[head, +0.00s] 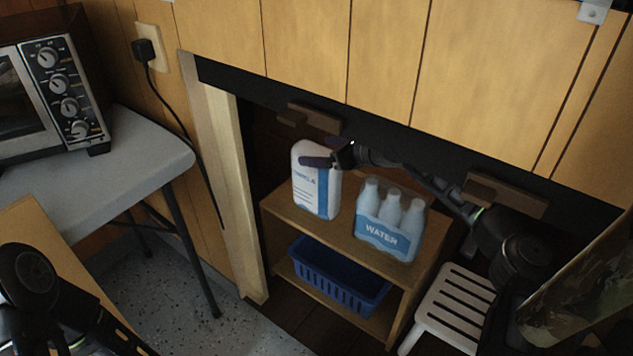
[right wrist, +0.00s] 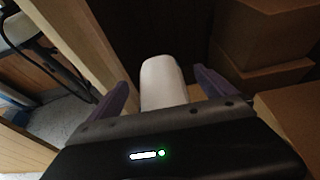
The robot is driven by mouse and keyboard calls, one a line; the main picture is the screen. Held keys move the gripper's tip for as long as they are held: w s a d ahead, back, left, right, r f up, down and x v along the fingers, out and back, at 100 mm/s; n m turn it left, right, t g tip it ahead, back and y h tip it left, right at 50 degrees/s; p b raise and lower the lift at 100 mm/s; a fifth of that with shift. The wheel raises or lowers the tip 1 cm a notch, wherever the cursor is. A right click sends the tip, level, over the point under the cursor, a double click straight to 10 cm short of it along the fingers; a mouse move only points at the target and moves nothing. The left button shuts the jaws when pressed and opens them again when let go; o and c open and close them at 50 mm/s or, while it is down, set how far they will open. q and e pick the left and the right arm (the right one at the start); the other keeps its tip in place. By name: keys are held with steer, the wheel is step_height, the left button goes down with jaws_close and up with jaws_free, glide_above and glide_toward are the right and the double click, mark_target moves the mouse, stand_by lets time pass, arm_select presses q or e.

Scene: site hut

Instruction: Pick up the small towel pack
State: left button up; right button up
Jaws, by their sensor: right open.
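The small towel pack (head: 316,190) is a white upright pack with a blue label, standing on the top shelf of a low wooden shelf unit (head: 345,238). My right gripper (head: 326,160) is open at the pack's upper part, with one purple finger crossing in front of it in the head view. In the right wrist view, the white pack (right wrist: 162,85) shows between the two spread fingers of the right gripper (right wrist: 162,78). I cannot tell whether either finger touches it. My left arm shows at the lower left of the head view, but its fingers do not.
A water bottle pack (head: 385,232) stands right of the towel pack. A blue basket (head: 335,282) sits on the lower shelf. A dark edge under wooden panels (head: 385,125) overhangs the shelf. A slatted stool (head: 455,300) stands at right. Brown boxes (right wrist: 265,45) show in the wrist view.

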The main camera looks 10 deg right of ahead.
steer(key=shift+c, duration=0.5)
steer(key=shift+r, duration=0.1)
jaws_close()
stand_by(0.3)
